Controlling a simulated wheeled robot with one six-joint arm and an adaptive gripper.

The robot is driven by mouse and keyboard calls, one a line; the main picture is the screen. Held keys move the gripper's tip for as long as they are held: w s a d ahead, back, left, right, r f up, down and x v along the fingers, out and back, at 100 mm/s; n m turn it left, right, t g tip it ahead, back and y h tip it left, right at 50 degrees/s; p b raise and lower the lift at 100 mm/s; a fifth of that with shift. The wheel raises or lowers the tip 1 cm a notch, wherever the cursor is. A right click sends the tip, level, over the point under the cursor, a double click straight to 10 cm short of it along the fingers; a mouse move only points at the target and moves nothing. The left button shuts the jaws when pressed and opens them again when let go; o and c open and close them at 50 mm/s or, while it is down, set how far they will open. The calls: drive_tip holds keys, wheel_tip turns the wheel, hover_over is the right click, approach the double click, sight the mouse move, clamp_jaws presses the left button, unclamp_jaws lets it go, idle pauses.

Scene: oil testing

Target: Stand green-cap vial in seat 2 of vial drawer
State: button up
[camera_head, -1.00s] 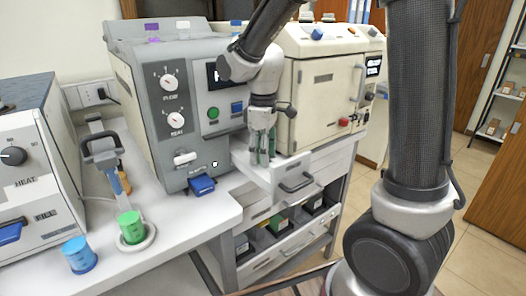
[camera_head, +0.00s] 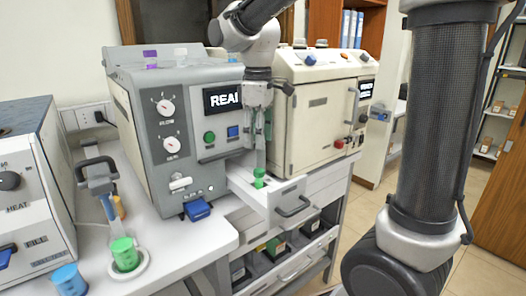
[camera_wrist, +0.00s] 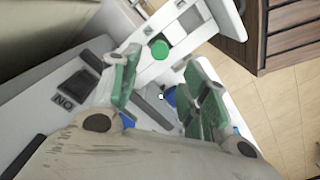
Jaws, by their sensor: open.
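The green-cap vial (camera_head: 259,178) stands upright in the open vial drawer (camera_head: 287,204) of the grey machine. In the wrist view its round green cap (camera_wrist: 159,49) shows in the drawer (camera_wrist: 214,24), near a row of square openings. I cannot read the seat number. My gripper (camera_head: 258,135) hangs above the vial, fingers down, apart from it. In the wrist view my gripper's green-padded fingers (camera_wrist: 165,78) are spread with nothing between them.
The grey machine (camera_head: 182,135) stands left of my gripper, and a cream machine (camera_head: 317,120) to its right. A green cup (camera_head: 124,254) and a blue cup (camera_head: 69,280) stand on the left bench. Open lower drawers (camera_head: 300,265) hold dark boxes.

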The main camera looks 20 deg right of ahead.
drive_tip(key=s+d+m+t, duration=0.4)
drive_tip(key=s+d+m, duration=0.6)
drive_tip(key=s+d, duration=0.5)
drive_tip(key=s, duration=0.4)
drive_tip(key=shift+f, duration=0.3)
